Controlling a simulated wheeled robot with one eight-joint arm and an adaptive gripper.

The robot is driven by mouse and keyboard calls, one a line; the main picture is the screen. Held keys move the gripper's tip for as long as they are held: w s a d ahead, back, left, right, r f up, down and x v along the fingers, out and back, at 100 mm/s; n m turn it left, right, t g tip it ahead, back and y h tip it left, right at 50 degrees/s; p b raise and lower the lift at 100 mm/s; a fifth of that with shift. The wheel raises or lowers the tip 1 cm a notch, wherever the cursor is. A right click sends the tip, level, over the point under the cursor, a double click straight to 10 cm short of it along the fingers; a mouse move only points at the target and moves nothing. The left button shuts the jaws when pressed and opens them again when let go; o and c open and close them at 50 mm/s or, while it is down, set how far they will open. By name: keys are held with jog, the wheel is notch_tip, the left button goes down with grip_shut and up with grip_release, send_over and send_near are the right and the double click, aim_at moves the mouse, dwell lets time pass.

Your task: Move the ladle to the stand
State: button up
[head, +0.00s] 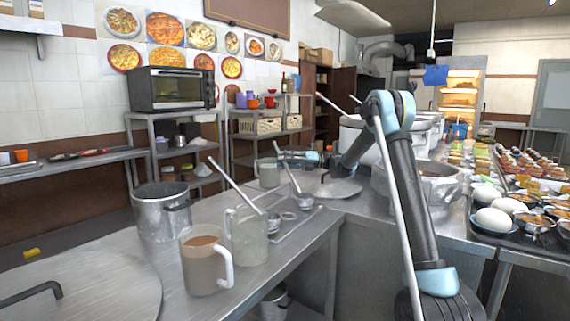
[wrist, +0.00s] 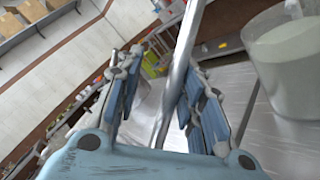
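A metal ladle (head: 288,174) leans with its long handle up and to the left, its lower end at the small metal cups on a flat tray-like stand (head: 288,231). A second ladle (head: 234,184) slants down to the same area. My gripper (head: 284,156) is beside the upper part of the first ladle's handle. In the wrist view my gripper (wrist: 160,108) has its fingers apart, with a silver handle (wrist: 182,60) running between them. The handle looks closer to the right finger; I cannot tell whether they touch. The ladle's bowl is hidden in the wrist view.
A mug (head: 203,268), a clear pitcher (head: 249,240) and a metal pot (head: 160,212) stand on the counter, left of the stand. A frosted pitcher (head: 268,174) stands near my gripper. A round lid (head: 85,290) covers the front left. Large pots stand at the right.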

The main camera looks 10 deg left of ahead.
jog(key=v, duration=1.2)
jog(key=shift+a, duration=0.1)
